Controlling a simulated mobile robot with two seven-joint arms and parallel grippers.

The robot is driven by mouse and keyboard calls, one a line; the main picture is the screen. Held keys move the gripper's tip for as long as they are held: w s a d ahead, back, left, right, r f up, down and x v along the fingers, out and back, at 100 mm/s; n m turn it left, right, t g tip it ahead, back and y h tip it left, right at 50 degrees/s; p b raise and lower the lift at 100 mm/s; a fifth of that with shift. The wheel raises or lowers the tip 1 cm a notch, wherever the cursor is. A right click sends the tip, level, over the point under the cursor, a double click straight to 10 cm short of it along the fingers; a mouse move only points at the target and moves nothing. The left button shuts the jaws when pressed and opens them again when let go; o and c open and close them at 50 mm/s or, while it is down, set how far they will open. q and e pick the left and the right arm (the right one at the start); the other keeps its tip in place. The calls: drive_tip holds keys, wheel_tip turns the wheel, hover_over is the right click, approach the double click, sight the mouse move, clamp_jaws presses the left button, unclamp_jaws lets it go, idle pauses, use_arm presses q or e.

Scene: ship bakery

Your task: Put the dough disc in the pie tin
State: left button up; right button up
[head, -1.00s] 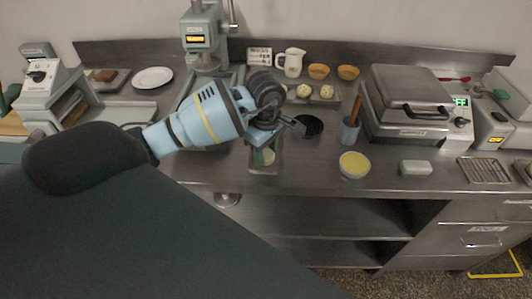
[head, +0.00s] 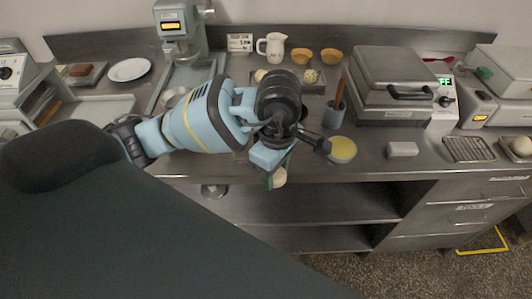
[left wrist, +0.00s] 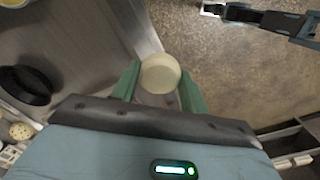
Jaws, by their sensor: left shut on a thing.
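The dough disc (head: 279,178) is pale, round and thick. My left gripper (left wrist: 160,88) is shut on it; in the left wrist view the disc (left wrist: 160,73) sits between the two green fingers. In the head view, the gripper and disc appear in front of the counter's front edge, and the arm hides part of the disc. A round black tin (left wrist: 25,86), which looks like the pie tin, stands on the counter at the left of the left wrist view, apart from the gripper. In the head view my left wrist mostly covers it.
A tray with dough balls (head: 310,77) lies behind. A waffle iron (head: 395,75) stands at the back right.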

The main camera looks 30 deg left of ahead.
use_arm(q)
drive_tip(key=shift+s+d+r, duration=0.1)
drive_tip(key=shift+s+d, duration=0.35)
drive_tip(key=shift+d, duration=0.2)
